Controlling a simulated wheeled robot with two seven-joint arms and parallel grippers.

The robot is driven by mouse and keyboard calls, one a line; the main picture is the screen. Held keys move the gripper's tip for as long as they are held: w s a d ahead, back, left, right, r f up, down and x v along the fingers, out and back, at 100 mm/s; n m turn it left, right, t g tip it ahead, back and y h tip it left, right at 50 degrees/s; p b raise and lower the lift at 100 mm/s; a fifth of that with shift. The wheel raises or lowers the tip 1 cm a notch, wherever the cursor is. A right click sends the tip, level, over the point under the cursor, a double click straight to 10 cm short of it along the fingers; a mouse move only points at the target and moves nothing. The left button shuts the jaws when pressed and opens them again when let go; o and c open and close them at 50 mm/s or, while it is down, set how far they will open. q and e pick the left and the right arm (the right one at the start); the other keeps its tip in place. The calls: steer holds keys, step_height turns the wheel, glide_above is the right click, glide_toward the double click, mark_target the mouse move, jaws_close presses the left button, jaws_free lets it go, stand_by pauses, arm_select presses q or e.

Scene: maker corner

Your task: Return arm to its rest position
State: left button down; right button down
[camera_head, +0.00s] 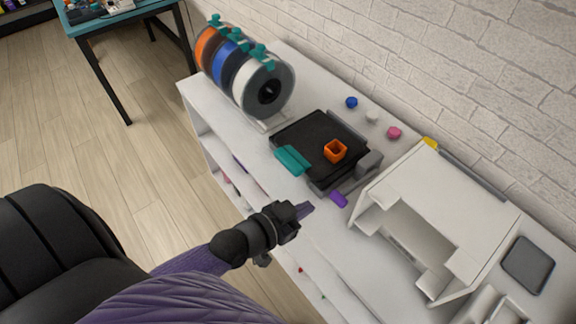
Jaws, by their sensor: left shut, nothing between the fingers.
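My left gripper (306,210) is at the end of the purple arm that comes in from the lower left. It is shut and empty. It is over the front edge of the white shelf unit (332,242), close to a small purple item (339,199) on the top. I cannot tell whether they touch. A black printer bed (300,136) lies beyond the gripper, with an orange open cube (335,151) on it and a teal piece (292,160) at its near left edge. My right gripper is out of view.
Spools (268,90) in a rack stand at the far left end of the shelf top. A white box-shaped frame (447,215) stands to the right. Small blue, white and pink pieces (393,132) lie near the brick wall.

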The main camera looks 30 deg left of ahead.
arm_select(q)
steer(key=v, duration=0.3)
steer(key=shift+s+a+f, duration=0.1)
steer(key=shift+s, duration=0.1)
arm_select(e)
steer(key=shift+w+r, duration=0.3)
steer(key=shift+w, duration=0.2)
